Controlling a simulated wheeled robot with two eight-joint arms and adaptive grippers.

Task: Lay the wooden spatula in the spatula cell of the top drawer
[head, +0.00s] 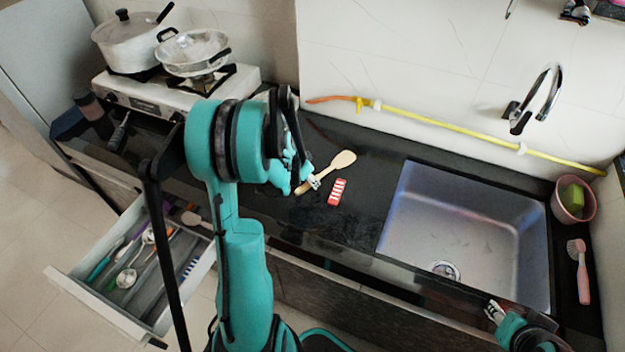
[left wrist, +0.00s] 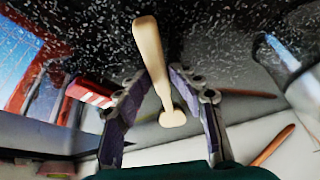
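The wooden spatula (head: 341,160) is on or just above the dark counter, its broad end toward the wall. My left gripper (head: 309,184) is at its handle. In the left wrist view the pale spatula (left wrist: 153,55) passes between the fingers (left wrist: 159,72), which are drawn in and appear to touch it on both sides. The top drawer (head: 92,292) stands open at lower left, its divided cells holding several utensils. My left arm covers its right side, and I cannot tell which cell is the spatula's. My right gripper (head: 494,312) is at the sink's front edge, its fingers too small to judge.
A red and white block (head: 337,192) lies beside the spatula. The sink (head: 460,225) is to the right, with a pink cup (head: 573,203) and a brush (head: 579,272) beyond. A stove (head: 170,98) with two pots is at the back left.

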